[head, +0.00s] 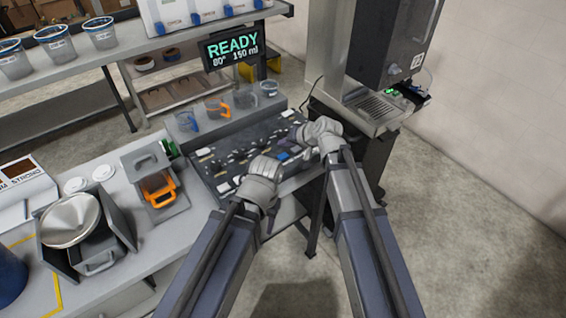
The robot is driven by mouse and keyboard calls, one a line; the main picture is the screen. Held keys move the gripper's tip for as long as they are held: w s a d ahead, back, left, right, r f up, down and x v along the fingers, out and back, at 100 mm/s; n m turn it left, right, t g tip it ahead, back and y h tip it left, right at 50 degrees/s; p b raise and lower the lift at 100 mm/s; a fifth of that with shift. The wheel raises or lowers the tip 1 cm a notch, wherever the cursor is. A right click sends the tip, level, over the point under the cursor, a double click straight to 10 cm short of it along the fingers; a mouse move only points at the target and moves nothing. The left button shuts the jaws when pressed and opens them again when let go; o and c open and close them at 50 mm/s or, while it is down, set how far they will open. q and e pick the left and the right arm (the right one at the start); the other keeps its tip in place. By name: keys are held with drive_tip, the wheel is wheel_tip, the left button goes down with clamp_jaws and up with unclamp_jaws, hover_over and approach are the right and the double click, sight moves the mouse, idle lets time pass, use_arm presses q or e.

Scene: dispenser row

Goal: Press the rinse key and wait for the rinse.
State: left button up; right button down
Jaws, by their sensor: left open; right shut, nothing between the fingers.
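A dark control panel (222,163) with several small keys and knobs lies on the counter in front of me. I cannot tell which key is the rinse key; labels are too small to read. My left gripper (262,170) is over the panel's near edge, its fingers mostly hidden by its own body, and open. My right gripper (303,134) is shut and empty at the panel's right end; I cannot tell whether it touches a key. The display (232,48) behind the panel reads READY, 80°, 150 ml.
A dispenser machine (385,50) with a drip tray (378,110) and a small green light stands at the right. Measuring cups (217,108) stand behind the panel. Floor at the right is clear.

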sight(280, 154)
use_arm(q)
drive_tip(key=shift+f+b, duration=0.9)
drive_tip(key=shift+f, duration=0.55)
use_arm(e)
drive_tip(key=shift+f, duration=1.45)
use_arm(q)
drive_tip(key=shift+f, duration=0.1)
drive_tip(key=shift+f+b, duration=0.3)
drive_tip(key=shift+b, duration=0.1)
use_arm(e)
drive_tip(key=shift+f, duration=0.4)
use_arm(q)
drive_tip(key=shift+f+b, duration=0.45)
drive_tip(key=shift+b, duration=0.05)
use_arm(e)
drive_tip(key=shift+f, duration=0.45)
use_arm(q)
drive_tip(key=shift+r, duration=0.15)
use_arm(e)
drive_tip(key=shift+r, duration=0.15)
use_arm(q)
drive_tip(key=shift+r+p, duration=0.75)
drive_tip(key=shift+p, duration=0.15)
use_arm(e)
drive_tip(key=shift+r, duration=0.75)
wheel_tip(280, 154, up, 5)
drive_tip(key=p, duration=0.5)
drive_tip(key=shift+r, duration=0.1)
use_arm(q)
wheel_tip(280, 154, up, 5)
